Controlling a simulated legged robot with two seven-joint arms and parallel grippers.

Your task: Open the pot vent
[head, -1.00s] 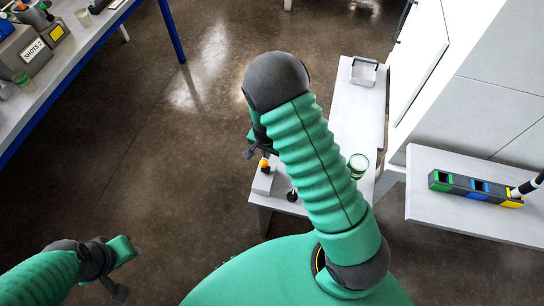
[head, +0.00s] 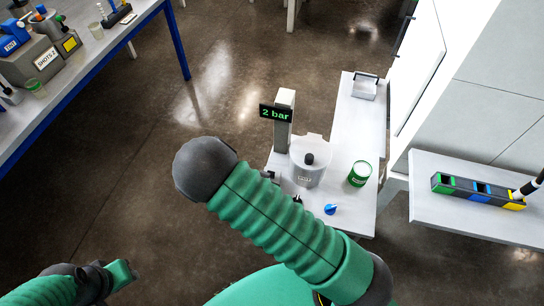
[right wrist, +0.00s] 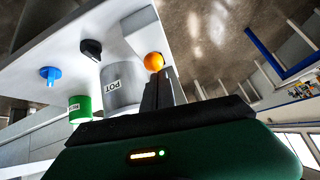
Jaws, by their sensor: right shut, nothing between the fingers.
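The grey pot (head: 309,172) stands on the white table, under a "2 bar" display (head: 277,113). The pot (right wrist: 122,90) with its label also shows in the right wrist view. An orange ball (right wrist: 154,61) is beside it, just beyond my right gripper (right wrist: 157,82), which is shut and empty. I cannot tell whether they touch. A black knob (right wrist: 91,49) and a blue knob (right wrist: 50,73) are on the same table; the blue knob (head: 331,209) also shows in the head view. No part is marked as the vent. My left gripper (head: 122,275) is over the floor, far from the pot.
A green can (head: 359,174) stands right of the pot. A grey tray (head: 364,87) lies at the table's far end. A side table with a coloured holder (head: 462,187) is at right. A blue-framed bench (head: 90,75) is at far left. Floor between is clear.

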